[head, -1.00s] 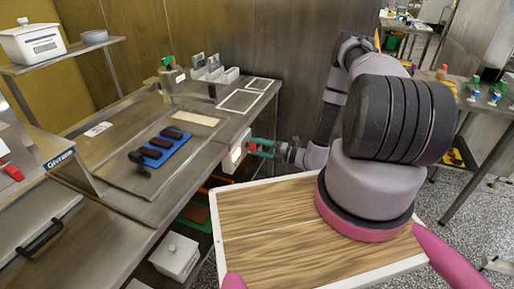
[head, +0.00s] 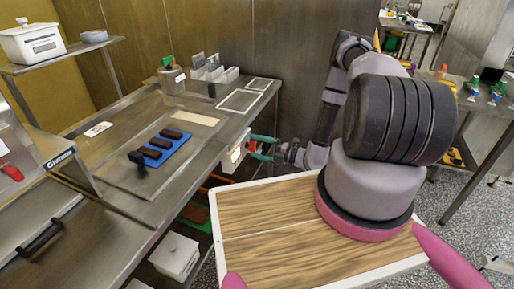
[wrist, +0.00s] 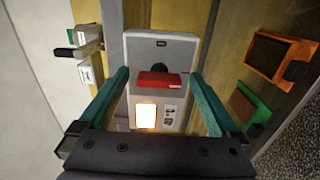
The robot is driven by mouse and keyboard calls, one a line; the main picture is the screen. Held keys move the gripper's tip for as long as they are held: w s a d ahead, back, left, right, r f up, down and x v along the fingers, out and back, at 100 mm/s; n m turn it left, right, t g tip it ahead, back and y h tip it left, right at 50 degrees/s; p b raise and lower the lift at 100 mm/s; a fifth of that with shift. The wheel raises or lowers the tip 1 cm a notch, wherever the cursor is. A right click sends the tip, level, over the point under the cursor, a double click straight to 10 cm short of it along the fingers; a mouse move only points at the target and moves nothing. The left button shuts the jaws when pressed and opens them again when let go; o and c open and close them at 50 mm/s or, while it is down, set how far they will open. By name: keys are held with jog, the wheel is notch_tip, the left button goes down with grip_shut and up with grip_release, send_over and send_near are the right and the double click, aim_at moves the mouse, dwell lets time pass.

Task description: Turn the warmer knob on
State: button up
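The warmer box (wrist: 165,52) is pale grey, with a lit window (wrist: 146,115) and small printed marks on its face. Its red bar-shaped knob (wrist: 160,80) lies crosswise in the wrist view, with a dark round part behind it. My gripper (wrist: 158,75) is open, with one teal finger on each side of the knob. Gaps show between the fingers and the knob, so nothing is held.
The steel bench (head: 130,205) carries a blue tray (head: 166,152) with several dark bars. A white lidded bin (head: 174,255) stands below. In the wrist view an orange tray (wrist: 280,57) and a green one (wrist: 247,105) are at the right.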

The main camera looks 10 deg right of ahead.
jog(key=v, duration=1)
jog(key=shift+s+d, duration=0.25)
jog(key=shift+d, duration=0.05)
jog(key=a+r+n+g+h, duration=0.15)
jog(key=r+n+g, duration=0.45)
jog(key=r+n, duration=0.65)
jog(key=a+r+n+g+h, duration=0.1)
jog(key=a+r+n+g, duration=0.3)
jog(key=r+n, duration=0.85)
jog(key=s+d+r+n+t+h, duration=0.1)
jog(key=s+r+n+t+h, duration=0.2)
jog(key=r, duration=1.1)
jog(key=s+d+r+n+t+h, duration=0.1)
jog(key=s+r+n+t+h, duration=0.2)
jog(key=s+r+n+h, duration=0.4)
jog(key=s+r+n, duration=0.4)
jog(key=s+r, duration=0.2)
jog(key=shift+r+t, duration=0.3)
jog(key=shift+r, duration=0.1)
